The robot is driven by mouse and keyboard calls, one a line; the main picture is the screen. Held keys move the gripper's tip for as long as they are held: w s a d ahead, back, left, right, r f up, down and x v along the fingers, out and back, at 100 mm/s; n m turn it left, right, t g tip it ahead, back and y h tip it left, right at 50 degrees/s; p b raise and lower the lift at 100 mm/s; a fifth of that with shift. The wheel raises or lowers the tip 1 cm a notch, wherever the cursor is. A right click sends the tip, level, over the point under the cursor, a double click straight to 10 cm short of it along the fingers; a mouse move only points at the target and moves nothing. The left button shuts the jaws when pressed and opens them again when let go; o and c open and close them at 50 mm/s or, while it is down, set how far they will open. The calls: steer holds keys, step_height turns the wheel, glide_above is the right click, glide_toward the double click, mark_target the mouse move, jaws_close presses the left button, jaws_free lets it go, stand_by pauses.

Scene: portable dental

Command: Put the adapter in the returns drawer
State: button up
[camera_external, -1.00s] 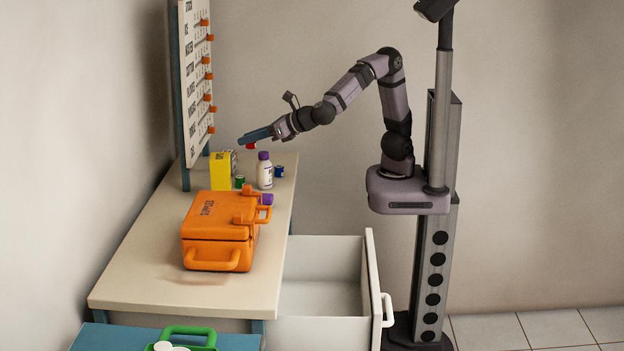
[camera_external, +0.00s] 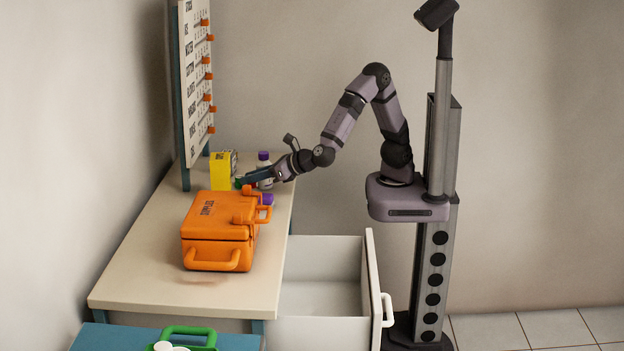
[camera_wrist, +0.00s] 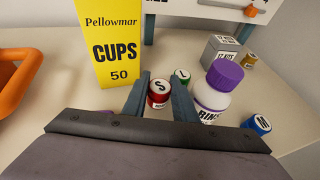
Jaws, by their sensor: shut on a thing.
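Small lidded cylinders stand on the bench in the wrist view: a green one marked L (camera_wrist: 182,75) and a blue one marked M (camera_wrist: 259,124). A red cylinder marked S (camera_wrist: 159,94) is between the fingers of my gripper (camera_wrist: 158,88). My gripper is shut on it. In the external view my gripper (camera_external: 254,179) is low over the bench, beside the yellow box, and hides the red cylinder. I cannot tell which cylinder the task calls the adapter. A white drawer (camera_external: 325,298) stands open at the bench's right side; no label on it shows.
A yellow cups box (camera_external: 220,172), a purple-capped white bottle (camera_wrist: 219,90) and a grey box (camera_wrist: 221,48) stand close around my gripper. An orange case (camera_external: 215,222) is nearer the camera. The bench front (camera_external: 140,285) is clear.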

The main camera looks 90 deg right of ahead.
steer(key=shift+f, duration=1.15)
steer(key=shift+f+b, duration=0.15)
steer(key=shift+b, duration=0.15)
steer(key=shift+f, duration=0.1)
steer(key=o, duration=0.8)
steer(key=shift+c, duration=0.2)
steer(key=shift+r, duration=0.2)
steer(key=shift+r, duration=0.15)
steer(key=p+v, duration=0.1)
steer(key=v, duration=1.1)
steer(key=o, duration=0.4)
